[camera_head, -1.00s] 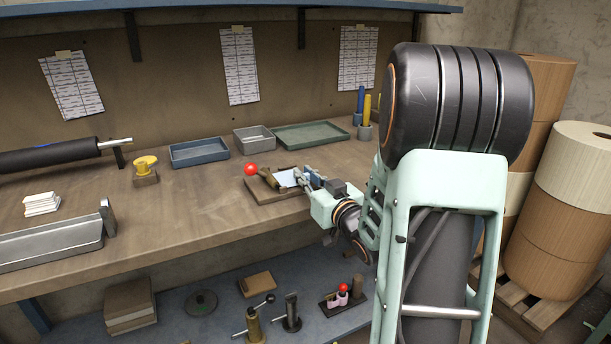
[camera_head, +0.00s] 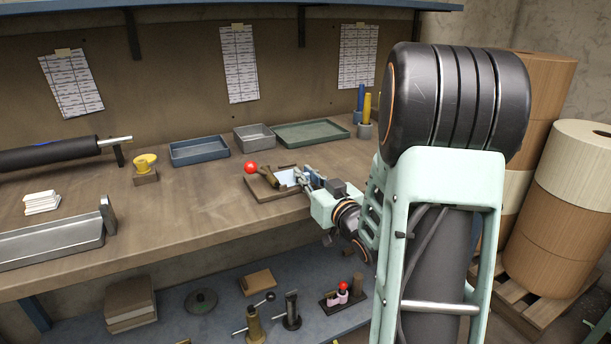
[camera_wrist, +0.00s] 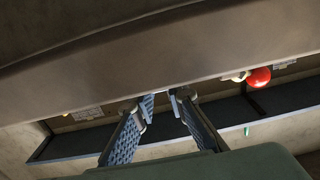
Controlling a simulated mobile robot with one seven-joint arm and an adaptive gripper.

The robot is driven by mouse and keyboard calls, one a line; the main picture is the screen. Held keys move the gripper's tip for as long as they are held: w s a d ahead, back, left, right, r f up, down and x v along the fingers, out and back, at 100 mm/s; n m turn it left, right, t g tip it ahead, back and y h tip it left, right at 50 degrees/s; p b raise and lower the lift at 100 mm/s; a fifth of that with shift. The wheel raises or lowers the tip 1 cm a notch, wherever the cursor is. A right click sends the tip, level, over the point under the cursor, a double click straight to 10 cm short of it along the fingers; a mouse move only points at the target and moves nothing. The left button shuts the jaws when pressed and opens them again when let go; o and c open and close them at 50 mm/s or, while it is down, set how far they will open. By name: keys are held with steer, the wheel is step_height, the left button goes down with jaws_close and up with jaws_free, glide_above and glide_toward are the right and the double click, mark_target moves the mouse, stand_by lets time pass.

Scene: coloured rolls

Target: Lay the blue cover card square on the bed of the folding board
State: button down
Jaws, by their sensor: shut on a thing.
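The folding board (camera_head: 262,188) lies near the front edge of the bench, with a red ball knob (camera_head: 250,168) at its left side. The pale blue cover card (camera_head: 286,178) shows over the bed, between brown parts of the board. My gripper (camera_head: 301,176) is at the card's right side, shut on the card's edge. Its blue pads flank a narrow gap in the wrist view (camera_wrist: 165,97), where the card is hard to make out. The red knob also shows there (camera_wrist: 258,77). I cannot tell whether the card touches the bed.
A blue tray (camera_head: 199,152), a grey bin (camera_head: 254,139) and a green tray (camera_head: 311,134) stand behind the board. A yellow spool (camera_head: 146,163) stands to the left. Bare bench lies between the spool and the board. A lower shelf holds tools below.

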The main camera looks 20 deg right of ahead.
steer(key=c, duration=1.4)
jaws_free()
steer(key=shift+s, duration=0.15)
steer(key=shift+s+d+p, duration=0.15)
steer(key=shift+s+p, duration=0.35)
steer(key=shift+s, duration=2.35)
